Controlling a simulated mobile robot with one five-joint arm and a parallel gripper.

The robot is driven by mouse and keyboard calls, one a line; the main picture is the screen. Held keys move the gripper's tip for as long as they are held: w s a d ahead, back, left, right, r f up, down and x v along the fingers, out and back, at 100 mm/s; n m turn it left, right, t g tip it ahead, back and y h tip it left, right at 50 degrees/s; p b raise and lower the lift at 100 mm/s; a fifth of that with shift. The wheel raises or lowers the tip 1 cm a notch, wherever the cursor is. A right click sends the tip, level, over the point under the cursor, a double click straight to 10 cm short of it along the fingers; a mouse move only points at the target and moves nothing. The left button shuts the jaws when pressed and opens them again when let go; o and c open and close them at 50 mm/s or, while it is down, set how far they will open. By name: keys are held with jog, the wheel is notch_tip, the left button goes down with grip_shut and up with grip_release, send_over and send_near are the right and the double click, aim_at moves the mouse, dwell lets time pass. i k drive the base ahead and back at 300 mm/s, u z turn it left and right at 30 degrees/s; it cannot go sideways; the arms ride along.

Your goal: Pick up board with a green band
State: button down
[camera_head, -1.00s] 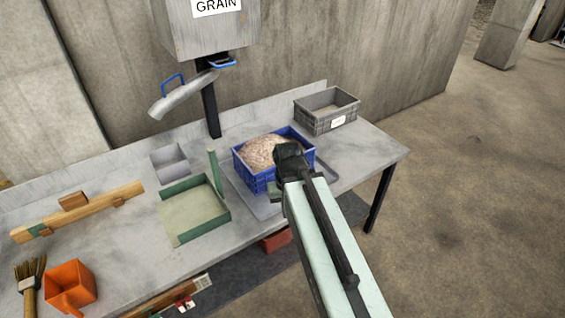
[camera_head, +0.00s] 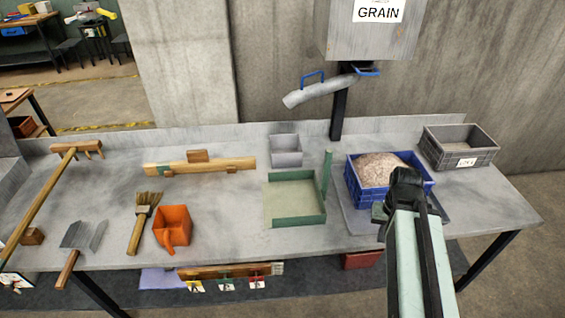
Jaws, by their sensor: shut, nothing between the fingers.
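The wooden board with a green band (camera_head: 212,167) lies along the middle left of the grey table, below the back ledge. Its green band (camera_head: 163,169) is near its left end. A small wooden block sits at its upper edge and a brown piece shows at its lower edge. My gripper (camera_head: 381,213) is shut and empty at the right, in front of the blue crate (camera_head: 393,206), well to the right of the board. My arm partly hides the gripper, and its fingertips are hard to make out.
A green-walled tray (camera_head: 295,220) and a small grey bin (camera_head: 285,159) stand between board and crate. An orange scoop (camera_head: 172,227) and a brush (camera_head: 138,232) lie in front of the board. A grey crate (camera_head: 460,160) stands at the right; a grain hopper (camera_head: 365,35) hangs above.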

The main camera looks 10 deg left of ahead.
aim_at(198, 161)
jog(key=u, duration=4.35)
jog(key=k, duration=0.9)
jog(key=z, duration=1.3)
jog(key=i, duration=1)
